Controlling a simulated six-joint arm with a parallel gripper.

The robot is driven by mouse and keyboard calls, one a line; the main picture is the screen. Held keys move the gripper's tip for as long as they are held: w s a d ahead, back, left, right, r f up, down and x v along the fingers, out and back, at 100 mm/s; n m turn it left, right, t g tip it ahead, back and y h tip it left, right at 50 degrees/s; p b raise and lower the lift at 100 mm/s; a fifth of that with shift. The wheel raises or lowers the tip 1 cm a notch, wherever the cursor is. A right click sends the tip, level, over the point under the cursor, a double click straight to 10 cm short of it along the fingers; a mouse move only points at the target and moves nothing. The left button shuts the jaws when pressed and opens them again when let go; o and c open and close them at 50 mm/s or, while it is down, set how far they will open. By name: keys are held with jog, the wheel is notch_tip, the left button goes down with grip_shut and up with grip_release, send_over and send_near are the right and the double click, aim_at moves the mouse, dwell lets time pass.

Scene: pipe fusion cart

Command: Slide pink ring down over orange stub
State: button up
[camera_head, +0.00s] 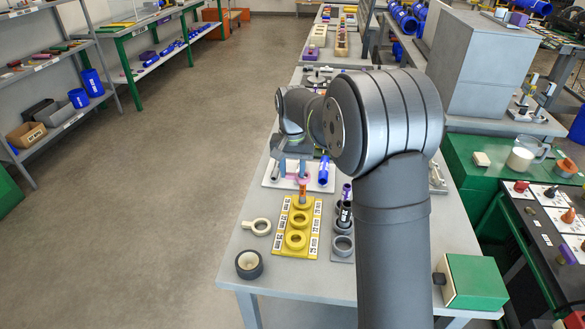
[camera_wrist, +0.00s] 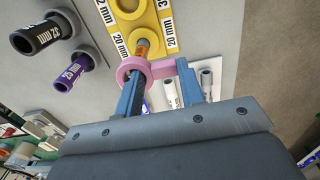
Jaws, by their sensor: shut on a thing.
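The orange stub (camera_head: 303,193) stands upright at the far end of the yellow plate, in one of its round seats. It also shows in the wrist view (camera_wrist: 143,47). The pink ring (camera_wrist: 123,73) has a side tab, which my gripper (camera_wrist: 160,70) holds between its blue fingers. In the head view, the pink ring (camera_head: 305,180) is at the height of the stub's top, and my gripper (camera_head: 292,172) is just above it. The ring overlaps the stub's top end in both views. I cannot tell whether the stub's tip is inside the hole.
The yellow plate (camera_head: 283,245) has other round seats nearer the front. Black (camera_wrist: 40,37) and purple (camera_wrist: 75,74) pipes stand in grey holders beside it. A blue pipe (camera_head: 324,170) stands behind.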

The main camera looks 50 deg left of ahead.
aim_at(292, 174)
jog(key=shift+f, duration=0.25)
jog(key=o, duration=1)
jog(key=shift+o, duration=0.2)
notch_tip(292, 174, up, 18)
jog(key=shift+f, duration=0.2)
jog(key=shift+f, duration=0.1)
notch_tip(292, 174, down, 17)
jog(key=shift+f, duration=0.2)
jog(key=shift+r, duration=0.1)
